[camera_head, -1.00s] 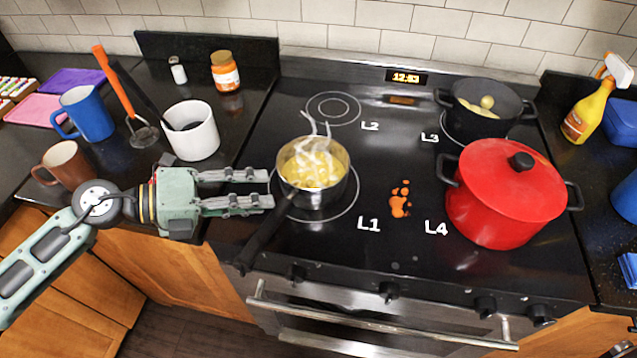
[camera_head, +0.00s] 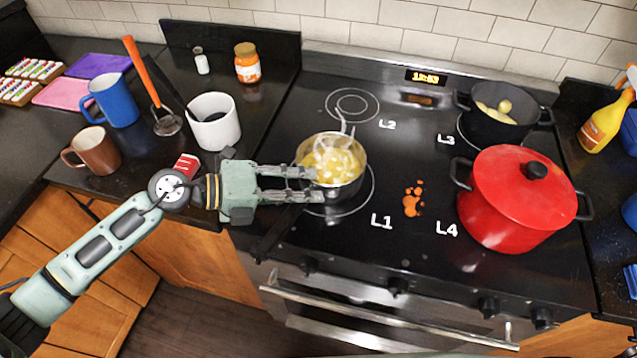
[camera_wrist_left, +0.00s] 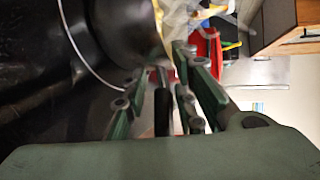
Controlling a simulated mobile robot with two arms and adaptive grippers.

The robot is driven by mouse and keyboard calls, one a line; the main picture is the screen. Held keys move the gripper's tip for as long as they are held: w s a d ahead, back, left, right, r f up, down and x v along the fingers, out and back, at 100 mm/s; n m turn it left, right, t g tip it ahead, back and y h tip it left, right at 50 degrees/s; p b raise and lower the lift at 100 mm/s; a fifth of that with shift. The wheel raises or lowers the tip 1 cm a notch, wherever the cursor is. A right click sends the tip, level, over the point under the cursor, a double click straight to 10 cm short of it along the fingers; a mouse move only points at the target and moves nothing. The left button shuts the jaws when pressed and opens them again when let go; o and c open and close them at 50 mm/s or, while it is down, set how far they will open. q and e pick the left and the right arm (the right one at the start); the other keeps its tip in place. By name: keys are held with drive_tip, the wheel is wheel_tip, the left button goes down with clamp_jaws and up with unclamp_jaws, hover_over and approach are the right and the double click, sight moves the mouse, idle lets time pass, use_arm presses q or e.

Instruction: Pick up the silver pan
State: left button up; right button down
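The silver pan (camera_head: 345,190) stands on the L1 burner, filled with yellow food and steaming. Its black handle points toward the front left and is partly hidden by my left gripper. My left gripper (camera_head: 318,184) comes in from the left, its fingertips overlapping the pan's near left side in the head view. In the left wrist view, the dark handle (camera_wrist_left: 162,112) runs between the two spread fingers of the left gripper (camera_wrist_left: 166,72), with the pan's side (camera_wrist_left: 128,30) just beyond. The fingers look open; contact cannot be told. My right gripper is not in view.
A red lidded pot (camera_head: 510,205) stands on L4 and a black pot (camera_head: 500,115) on L3. The L2 burner (camera_head: 352,105) is empty.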

use_arm(q)
clamp_jaws()
drive_tip(key=shift+s+f, duration=0.1)
drive_tip(key=shift+f, duration=0.05)
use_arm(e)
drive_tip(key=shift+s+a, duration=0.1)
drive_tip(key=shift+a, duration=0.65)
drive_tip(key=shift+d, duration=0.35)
